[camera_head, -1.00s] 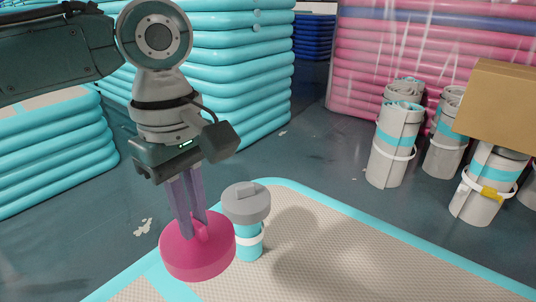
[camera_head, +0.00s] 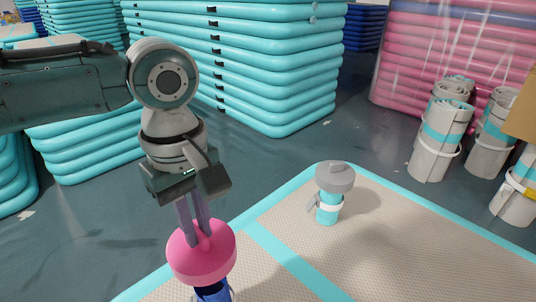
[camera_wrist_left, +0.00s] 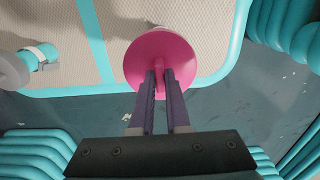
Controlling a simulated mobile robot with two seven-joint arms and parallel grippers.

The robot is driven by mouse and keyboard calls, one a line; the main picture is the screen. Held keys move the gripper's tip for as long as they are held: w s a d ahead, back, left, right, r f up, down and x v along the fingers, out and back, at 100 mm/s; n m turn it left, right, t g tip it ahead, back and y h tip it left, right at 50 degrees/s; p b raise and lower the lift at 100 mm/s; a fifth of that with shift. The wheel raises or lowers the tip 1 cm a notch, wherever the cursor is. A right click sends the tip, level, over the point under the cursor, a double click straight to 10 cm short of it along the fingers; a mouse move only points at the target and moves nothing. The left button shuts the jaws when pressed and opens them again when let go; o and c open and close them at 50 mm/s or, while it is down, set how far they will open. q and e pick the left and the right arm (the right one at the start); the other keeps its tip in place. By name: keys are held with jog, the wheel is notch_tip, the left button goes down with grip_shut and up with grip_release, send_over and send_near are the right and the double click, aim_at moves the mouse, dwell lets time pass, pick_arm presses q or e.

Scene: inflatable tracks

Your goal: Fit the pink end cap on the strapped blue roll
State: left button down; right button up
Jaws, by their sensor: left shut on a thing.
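The pink end cap (camera_head: 201,256) is a round disc with a knob on top. My left gripper (camera_head: 203,238) is shut on that knob and holds the cap level. The cap also shows in the left wrist view (camera_wrist_left: 160,60), with my left gripper's fingers (camera_wrist_left: 158,88) on its knob. A blue roll (camera_head: 212,292) with a pale strap stands right below the cap in the head view, mostly hidden by it and cut by the frame's lower edge. I cannot tell whether the cap touches the roll. My right gripper is not in view.
A light blue roll (camera_head: 329,210) with a grey cap (camera_head: 334,176) stands on the beige mat (camera_head: 400,240) to the right. Strapped grey rolls (camera_head: 437,140) stand at the far right. Stacked turquoise tracks (camera_head: 270,75) rise behind. The mat between the rolls is clear.

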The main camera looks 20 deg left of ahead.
aim_at(201, 248)
pick_arm(q)
jog(key=shift+p, duration=0.7)
jog(key=shift+f+b, duration=1.45)
jog(key=shift+f, duration=1.05)
jog(key=shift+p, duration=0.8)
jog(key=shift+f+b, duration=1.05)
jog(key=shift+f, duration=0.75)
jog(key=c, duration=0.8)
grip_release()
